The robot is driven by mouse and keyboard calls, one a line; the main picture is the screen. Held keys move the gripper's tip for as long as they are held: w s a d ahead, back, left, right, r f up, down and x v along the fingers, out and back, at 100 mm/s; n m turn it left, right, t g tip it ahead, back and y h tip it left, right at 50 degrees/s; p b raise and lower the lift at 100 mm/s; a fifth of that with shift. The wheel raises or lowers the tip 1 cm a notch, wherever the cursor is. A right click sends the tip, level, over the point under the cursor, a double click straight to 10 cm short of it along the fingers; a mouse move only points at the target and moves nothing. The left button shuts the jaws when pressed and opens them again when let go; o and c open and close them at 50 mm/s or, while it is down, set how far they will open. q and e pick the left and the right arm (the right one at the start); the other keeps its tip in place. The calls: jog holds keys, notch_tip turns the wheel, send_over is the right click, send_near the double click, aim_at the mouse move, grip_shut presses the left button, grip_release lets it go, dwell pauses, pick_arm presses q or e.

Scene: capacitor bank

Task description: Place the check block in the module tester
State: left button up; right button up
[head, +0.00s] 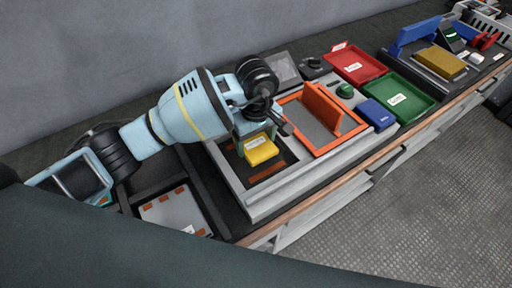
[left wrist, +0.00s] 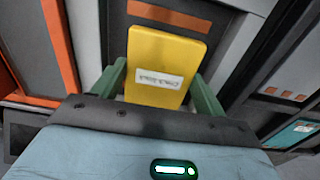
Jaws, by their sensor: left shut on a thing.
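The check block (head: 261,150) is a yellow block with a white label. My left gripper (head: 257,139) is shut on it, with a green finger on each side; the left wrist view shows the block (left wrist: 165,60) between these fingers. The module tester (head: 262,207) is a wide grey box with a dark bay marked by orange strips on its left and an orange-framed flap (head: 322,108) standing up on its right. The block is over the dark bay; I cannot tell whether it touches the floor of it. My right gripper is not in view.
A red tray (head: 357,64), a green tray (head: 402,98) and a blue block (head: 377,114) lie right of the tester. A green knob (head: 345,90) stands behind the blue block. A grey panel with orange marks (head: 175,214) lies left of the tester. The wooden bench edge runs along the front.

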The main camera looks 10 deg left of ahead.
aim_at(256, 144)
pick_arm(q)
jog(key=shift+f, duration=1.7)
jog(key=shift+f, duration=0.2)
jog(key=o, duration=1.2)
notch_tip(256, 144, up, 12)
jog(key=shift+r, duration=0.15)
